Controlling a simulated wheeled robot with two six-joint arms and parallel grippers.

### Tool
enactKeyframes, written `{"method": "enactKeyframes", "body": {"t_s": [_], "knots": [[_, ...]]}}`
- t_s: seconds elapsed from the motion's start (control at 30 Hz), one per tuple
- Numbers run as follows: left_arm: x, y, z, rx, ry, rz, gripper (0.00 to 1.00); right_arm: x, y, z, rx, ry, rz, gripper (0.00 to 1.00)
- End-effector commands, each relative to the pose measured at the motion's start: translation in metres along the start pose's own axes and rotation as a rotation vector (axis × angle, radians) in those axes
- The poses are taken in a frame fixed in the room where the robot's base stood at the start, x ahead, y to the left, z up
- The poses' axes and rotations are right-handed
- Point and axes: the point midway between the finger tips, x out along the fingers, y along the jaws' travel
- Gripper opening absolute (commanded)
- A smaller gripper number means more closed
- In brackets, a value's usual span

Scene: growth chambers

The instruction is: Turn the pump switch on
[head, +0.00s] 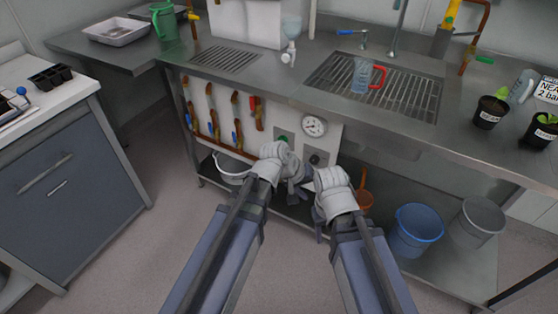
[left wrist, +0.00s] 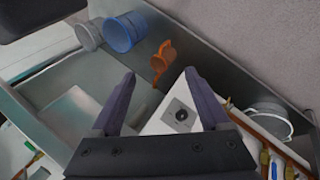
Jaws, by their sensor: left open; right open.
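A white panel (head: 330,142) is under the steel bench in the head view. Low on it is a dark round knob on a grey plate, which looks like the pump switch (head: 314,159); the grippers partly crowd it. In the left wrist view the knob (left wrist: 181,114) shows beside one finger, beyond the jaws. Its setting is too small to read. My left gripper (left wrist: 159,76) is open and empty, its fingers pointing toward the panel area. My right gripper (head: 310,208) is open and empty, low in front of the panel; its fingers partly show.
A round gauge (head: 314,126) and a green button-like part (head: 282,139) are on the panel. Pipes with several valves (head: 236,105) are at its left. A blue bucket (head: 416,229) and a grey bucket (head: 477,222) stand on the lower shelf. A jug (head: 361,76) is on the bench.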

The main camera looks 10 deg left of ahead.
Motion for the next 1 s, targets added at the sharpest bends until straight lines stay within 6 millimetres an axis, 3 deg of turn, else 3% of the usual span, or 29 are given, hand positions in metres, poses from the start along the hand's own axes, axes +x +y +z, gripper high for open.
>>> {"method": "enactKeyframes", "body": {"t_s": [0.03,0.27,0.4,0.57,0.8,1.0], "knots": [[0.028,-0.011,-0.012,-0.060,0.032,0.058,0.87,0.035,-0.003,-0.002,0.000,0.000,0.000,0.50],[0.066,-0.022,-0.072,-0.351,0.169,0.334,0.88,0.108,-0.010,-0.006,0.000,0.001,0.001,0.50],[0.080,-0.040,-0.111,-0.540,0.244,0.504,0.88,0.153,-0.015,-0.009,0.000,0.002,0.001,0.50],[0.088,-0.072,-0.156,-0.763,0.322,0.699,0.88,0.204,-0.019,-0.012,0.000,0.003,0.002,0.50],[0.089,-0.138,-0.216,-1.085,0.413,0.981,0.88,0.273,-0.026,-0.016,-0.001,0.003,0.002,0.50],[0.084,-0.180,-0.243,-1.260,0.450,1.134,0.88,0.303,-0.029,-0.018,-0.001,0.004,0.003,0.50]]}}
